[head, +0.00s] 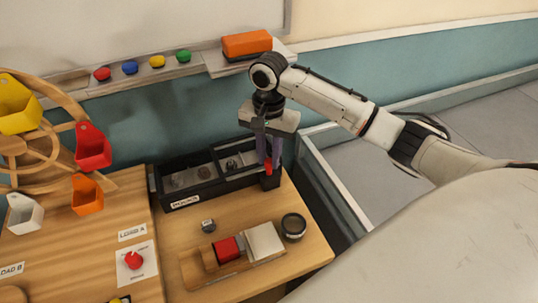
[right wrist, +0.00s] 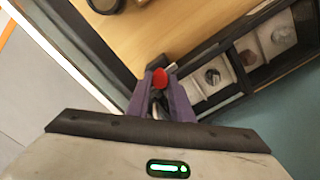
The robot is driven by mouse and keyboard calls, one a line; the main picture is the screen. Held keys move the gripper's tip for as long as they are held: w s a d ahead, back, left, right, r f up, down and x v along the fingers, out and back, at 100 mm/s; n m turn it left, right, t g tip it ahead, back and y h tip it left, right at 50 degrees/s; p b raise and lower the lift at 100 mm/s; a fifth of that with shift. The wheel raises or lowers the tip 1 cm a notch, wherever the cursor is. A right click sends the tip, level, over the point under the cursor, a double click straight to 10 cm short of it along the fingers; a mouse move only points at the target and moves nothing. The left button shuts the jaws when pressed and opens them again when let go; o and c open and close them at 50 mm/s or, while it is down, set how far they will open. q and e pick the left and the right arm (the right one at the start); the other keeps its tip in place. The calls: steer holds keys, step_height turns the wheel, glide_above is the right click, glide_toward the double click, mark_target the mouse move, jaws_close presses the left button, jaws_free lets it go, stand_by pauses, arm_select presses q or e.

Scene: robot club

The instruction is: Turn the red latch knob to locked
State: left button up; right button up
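The red latch knob (head: 133,259) sits on a white plate (head: 146,272) on the wooden board at the lower left of the head view. Its markings are too small to read. My right gripper (head: 269,163) is far to the right of it, pointing down at the right end of the black tray. Its purple fingers are on either side of a small red-topped thing, which also shows between the fingertips in the right wrist view (right wrist: 159,78). I cannot tell whether they grip it. My left gripper is not in view.
The black tray (head: 182,202) has several compartments with small parts. In front are a small grey cube (head: 208,225), a wooden holder (head: 196,277) with red and white blocks, and a round dark container (head: 293,226). A wooden wheel with coloured buckets (head: 90,147) stands at left.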

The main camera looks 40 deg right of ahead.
jaws_close()
steer(key=m, duration=0.4)
steer(key=shift+m, duration=2.3)
steer(key=o, duration=0.7)
jaws_free()
steer(key=shift+o, duration=0.2)
